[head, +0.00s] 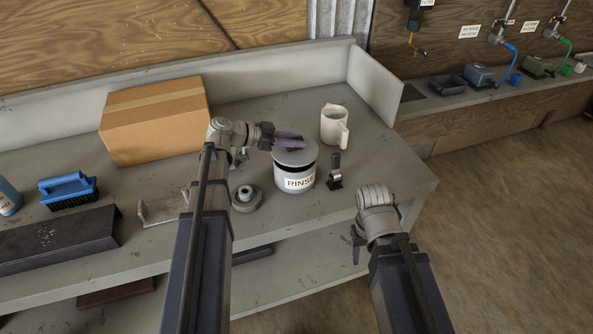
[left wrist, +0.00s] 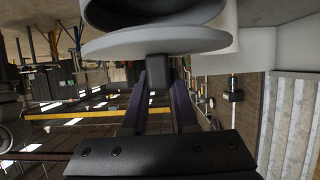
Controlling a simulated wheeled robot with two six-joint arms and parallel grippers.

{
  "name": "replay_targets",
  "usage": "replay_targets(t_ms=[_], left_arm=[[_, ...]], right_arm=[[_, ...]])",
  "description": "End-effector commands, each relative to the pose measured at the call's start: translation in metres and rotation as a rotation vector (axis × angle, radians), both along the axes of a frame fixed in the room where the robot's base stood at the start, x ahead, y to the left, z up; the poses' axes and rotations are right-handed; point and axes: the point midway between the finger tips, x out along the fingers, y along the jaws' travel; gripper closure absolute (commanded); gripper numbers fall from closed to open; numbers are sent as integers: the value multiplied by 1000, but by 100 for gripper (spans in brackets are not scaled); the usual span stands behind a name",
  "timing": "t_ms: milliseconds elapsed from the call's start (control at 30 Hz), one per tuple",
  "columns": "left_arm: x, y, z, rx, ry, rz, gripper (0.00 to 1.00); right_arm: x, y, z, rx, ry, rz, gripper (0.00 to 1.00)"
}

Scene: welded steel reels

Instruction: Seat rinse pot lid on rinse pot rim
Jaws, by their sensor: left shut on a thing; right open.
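The rinse pot (head: 296,180) is a pale cylinder labelled RINSE, standing upright on the grey bench. The rinse pot lid (head: 296,157), a flat grey disc, is over the pot's mouth. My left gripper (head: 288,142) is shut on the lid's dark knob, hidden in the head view. In the left wrist view the fingers (left wrist: 158,92) pinch the knob (left wrist: 158,70) under the inverted-looking lid (left wrist: 150,44), with the pot's dark rounded edge (left wrist: 150,12) close behind it. I cannot tell if lid and rim touch. My right gripper (head: 357,245) is open and empty, off the bench's front edge.
A cream mug (head: 333,124) stands behind the pot to the right. A small dark clamp-like item (head: 335,174) is right of the pot, and a round grey metal part (head: 246,199) is left. A cardboard box (head: 155,122) and blue brush (head: 68,189) lie further left.

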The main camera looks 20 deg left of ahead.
Motion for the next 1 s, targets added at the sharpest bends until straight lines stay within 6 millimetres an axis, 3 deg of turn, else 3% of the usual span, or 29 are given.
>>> replay_targets(t_ms=[1000], left_arm=[[0,0,-6,-1,-1,0,100]], right_arm=[[0,0,-6,0,0,0,50]])
